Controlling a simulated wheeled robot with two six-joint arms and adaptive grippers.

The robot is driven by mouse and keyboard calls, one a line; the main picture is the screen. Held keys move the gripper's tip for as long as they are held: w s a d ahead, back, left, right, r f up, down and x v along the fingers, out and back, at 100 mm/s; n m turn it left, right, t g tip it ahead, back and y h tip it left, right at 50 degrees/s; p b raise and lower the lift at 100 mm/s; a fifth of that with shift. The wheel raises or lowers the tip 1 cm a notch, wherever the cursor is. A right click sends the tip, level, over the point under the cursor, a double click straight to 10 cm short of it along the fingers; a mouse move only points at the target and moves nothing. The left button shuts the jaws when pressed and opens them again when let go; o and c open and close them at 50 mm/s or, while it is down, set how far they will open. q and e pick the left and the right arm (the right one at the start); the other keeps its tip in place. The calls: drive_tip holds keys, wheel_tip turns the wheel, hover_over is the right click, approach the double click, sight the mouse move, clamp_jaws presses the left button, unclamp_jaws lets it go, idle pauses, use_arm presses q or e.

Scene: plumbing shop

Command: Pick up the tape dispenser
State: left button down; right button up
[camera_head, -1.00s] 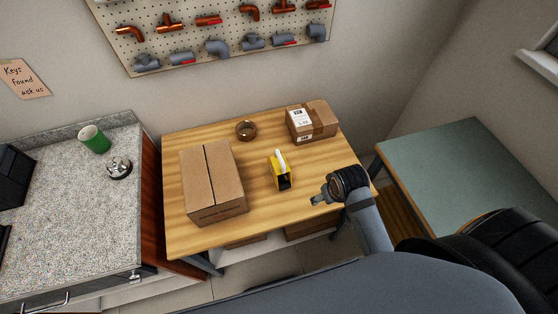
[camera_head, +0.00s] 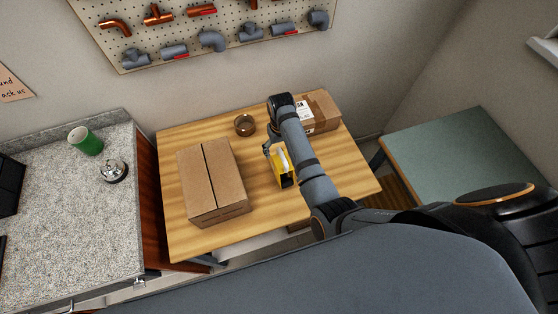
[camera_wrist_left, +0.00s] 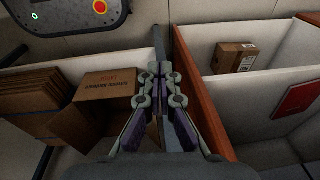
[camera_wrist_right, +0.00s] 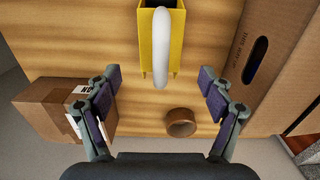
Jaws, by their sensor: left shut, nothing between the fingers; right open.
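The yellow tape dispenser (camera_head: 283,169) with a white part on top stands on the wooden table (camera_head: 245,225), partly hidden by my right arm in the head view. In the right wrist view the dispenser (camera_wrist_right: 175,40) is at the top centre, beyond the fingertips. My right gripper (camera_wrist_right: 160,85) is open and empty, its fingers spread to either side below the dispenser, not touching it. In the head view the right gripper (camera_head: 270,148) is at the dispenser's far left end. My left gripper (camera_wrist_left: 160,85) is shut and empty, seen only in its own wrist view.
A large cardboard box (camera_head: 212,185) stands left of the dispenser. A brown tape roll (camera_head: 244,125) lies behind it, and a smaller labelled box (camera_head: 322,112) stands at the back right. The table's front right is clear. Open bins (camera_wrist_left: 270,75) lie below my left gripper.

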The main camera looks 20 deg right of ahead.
sight(283, 156)
drive_tip(key=shift+s+d+f, duration=0.1)
drive_tip(key=shift+s+f, duration=0.85)
drive_tip(key=shift+f, duration=0.3)
drive_tip(key=shift+w+f, duration=0.2)
drive_tip(key=shift+w, duration=0.05)
drive_tip(key=f, duration=0.2)
drive_tip(key=shift+w+f, duration=0.25)
drive_tip(key=shift+f, duration=0.05)
wheel_tip(283, 156, down, 3)
drive_tip(key=shift+s+r+b, duration=0.15)
drive_tip(key=shift+b, duration=0.95)
drive_tip(key=shift+s, duration=0.1)
drive_tip(key=shift+c, duration=0.5)
drive_tip(key=c, duration=1.5)
use_arm(q)
drive_tip(key=s+f, duration=0.2)
drive_tip(key=s, duration=0.1)
drive_tip(key=shift+s+f, duration=0.1)
drive_tip(key=shift+s, duration=0.1)
use_arm(e)
drive_tip(key=shift+c, duration=0.2)
drive_tip(key=shift+r, duration=0.15)
